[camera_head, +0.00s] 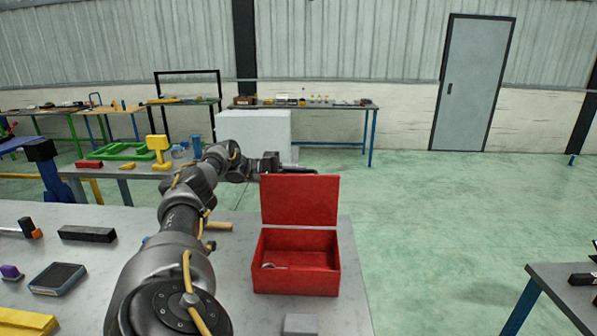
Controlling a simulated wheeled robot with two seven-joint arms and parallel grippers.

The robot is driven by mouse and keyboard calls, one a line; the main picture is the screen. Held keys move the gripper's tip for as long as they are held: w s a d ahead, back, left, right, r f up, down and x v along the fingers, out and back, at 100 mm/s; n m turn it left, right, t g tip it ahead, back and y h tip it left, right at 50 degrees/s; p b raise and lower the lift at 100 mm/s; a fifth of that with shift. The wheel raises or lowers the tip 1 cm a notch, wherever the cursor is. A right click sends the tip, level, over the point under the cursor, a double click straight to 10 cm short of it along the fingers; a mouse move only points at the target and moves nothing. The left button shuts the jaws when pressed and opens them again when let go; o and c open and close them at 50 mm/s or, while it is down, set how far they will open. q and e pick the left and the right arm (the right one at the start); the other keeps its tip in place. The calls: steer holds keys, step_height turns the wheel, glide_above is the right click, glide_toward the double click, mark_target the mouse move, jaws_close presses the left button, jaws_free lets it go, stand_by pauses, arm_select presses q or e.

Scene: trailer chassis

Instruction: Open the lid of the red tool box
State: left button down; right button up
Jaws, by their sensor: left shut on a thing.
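The red tool box (297,278) stands on the grey workbench in the middle of the camera_head view. Its lid (300,201) is raised about upright at the back, so the box is open. A small silvery item lies inside, near the left wall. My left arm reaches in from the lower left and passes the box on its left side. My left gripper (296,170) is at the lid's top edge and shut on it; the fingertips are partly hidden behind the lid. My right gripper is not in view.
A grey block (301,324) sits in front of the box. A black bar (88,234), a dark flat device (57,278) and a yellow piece (25,321) lie on the bench at left. Another table (560,285) stands at right, with open floor between.

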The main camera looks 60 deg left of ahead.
arm_select(q)
steer(key=c, duration=1.5)
jaws_free()
steer(key=shift+w+f, duration=0.1)
steer(key=shift+o, duration=0.2)
steer(key=shift+a, duration=0.1)
steer(key=b+v, duration=0.2)
steer(key=v, duration=0.8)
steer(key=shift+s+a+b, duration=0.15)
steer(key=shift+s+b, duration=0.15)
steer(key=shift+b, duration=0.05)
